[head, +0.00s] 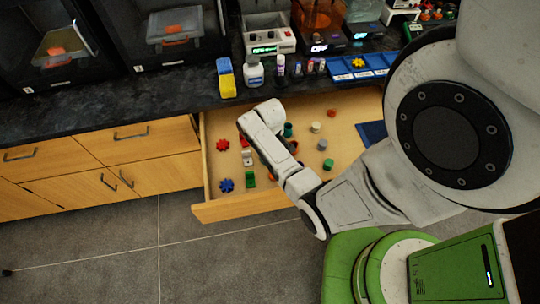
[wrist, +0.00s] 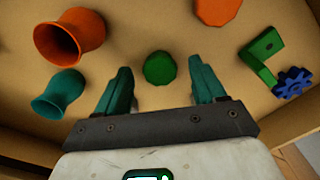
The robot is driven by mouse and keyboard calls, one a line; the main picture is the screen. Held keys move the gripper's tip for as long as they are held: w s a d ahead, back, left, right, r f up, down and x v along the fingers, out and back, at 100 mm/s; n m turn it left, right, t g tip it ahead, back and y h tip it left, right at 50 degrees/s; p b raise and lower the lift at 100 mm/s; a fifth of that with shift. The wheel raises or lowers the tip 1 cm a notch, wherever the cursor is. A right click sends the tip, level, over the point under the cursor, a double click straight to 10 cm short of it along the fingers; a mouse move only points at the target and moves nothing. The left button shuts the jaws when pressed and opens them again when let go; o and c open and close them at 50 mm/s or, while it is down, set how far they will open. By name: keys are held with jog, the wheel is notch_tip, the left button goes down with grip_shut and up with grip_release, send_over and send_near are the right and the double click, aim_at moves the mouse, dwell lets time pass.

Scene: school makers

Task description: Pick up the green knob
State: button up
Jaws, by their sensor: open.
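The green knob (wrist: 159,70) is a small, faceted round piece on the drawer's wooden floor in the wrist view. My gripper (wrist: 160,66) has two teal fingers, spread open and empty. The knob appears between the fingertips, with a visible gap on both sides; I cannot tell how far above it the tips are. In the head view my arm reaches into the open drawer (head: 245,208), and I cannot make out the fingers or the green knob behind it.
In the wrist view an orange flared piece (wrist: 70,37) and a teal one (wrist: 59,93) lie left. An orange round piece (wrist: 217,10) is above; a green bracket (wrist: 262,56) and blue gear (wrist: 293,83) lie right. The dark countertop (head: 180,95) stands behind the drawer.

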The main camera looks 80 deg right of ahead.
jog(key=shift+f, duration=0.2)
jog(key=shift+c, duration=0.4)
jog(key=c, duration=1)
